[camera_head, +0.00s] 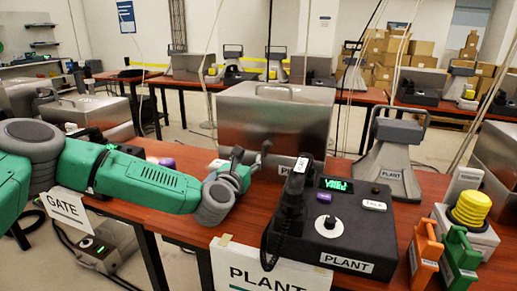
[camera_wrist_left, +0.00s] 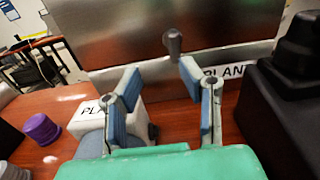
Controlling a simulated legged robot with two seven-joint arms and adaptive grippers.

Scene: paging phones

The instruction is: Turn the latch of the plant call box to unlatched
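The plant call box is a brushed-metal case (camera_head: 285,110) at the table's back edge, with a PLANT label low on its front. Its metal front (camera_wrist_left: 120,40) fills the top of the left wrist view. The latch (camera_wrist_left: 173,43) is a small dark grey handle on that front, roughly upright in the wrist view. My left gripper (camera_head: 248,157) is in front of the box's lower left. In the wrist view its two blue-grey fingers (camera_wrist_left: 159,72) are apart, with nothing between them; the latch lies beyond the fingertips, with no contact visible. My right gripper is not in view.
A black PLANT desk phone (camera_head: 335,225) with handset stands right of my gripper. A grey PLANT stand (camera_head: 390,155), green (camera_head: 460,258) and orange (camera_head: 426,250) pieces and a yellow button (camera_head: 470,208) are farther right. A purple knob (camera_wrist_left: 41,129) and white labelled box (camera_wrist_left: 137,118) are near my gripper.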

